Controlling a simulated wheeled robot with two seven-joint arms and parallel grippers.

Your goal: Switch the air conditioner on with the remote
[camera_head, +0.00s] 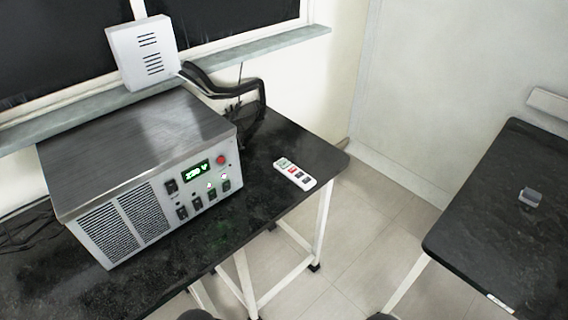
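A white remote (295,174) with a small greenish display and red and dark buttons lies flat on the black table, to the right of the metal box. Nothing holds it. I cannot tell for sure which thing is the air conditioner. A white wall-side unit (549,104) is cut off by the right edge of the view, and no lit display shows on it. Neither gripper shows clearly; only small dark rounded shapes appear at the bottom edge.
A metal box (130,140) with a lit green display fills much of the black table (285,145). A white slotted box (145,52) and a black curved object (228,85) are behind it. A second black table (500,225) with a small grey object (530,196) stands right, across open floor.

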